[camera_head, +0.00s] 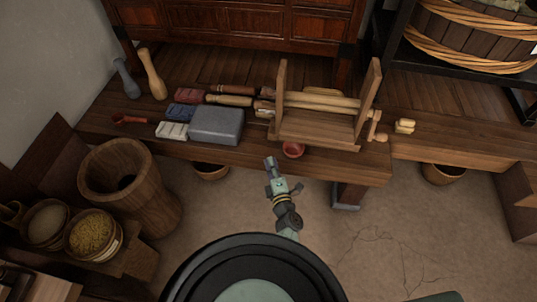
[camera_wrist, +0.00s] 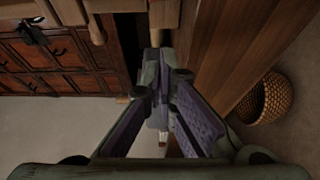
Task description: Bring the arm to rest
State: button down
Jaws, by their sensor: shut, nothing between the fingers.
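My gripper (camera_head: 270,162) is in front of the wooden bench's near edge in the head view, just left of a small red bowl. It is shut and empty. In the wrist view, my gripper (camera_wrist: 157,70) shows its two fingers meeting at the tips, with no object between them. My arm reaches forward from the bottom of the head view, partly hidden behind a large dark round part of my own body.
The bench (camera_head: 365,172) bears a wooden frame with rollers (camera_head: 318,136), a red bowl (camera_head: 293,149), a grey stone block (camera_head: 216,125) and several tools. A wooden mortar (camera_head: 120,175) stands at left. A basket (camera_wrist: 264,98) sits below the bench.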

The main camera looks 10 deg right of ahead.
jog(key=s, duration=0.5)
jog(key=shift+d, duration=0.25)
jog(key=shift+w+r, duration=0.1)
jog(key=shift+w, duration=0.05)
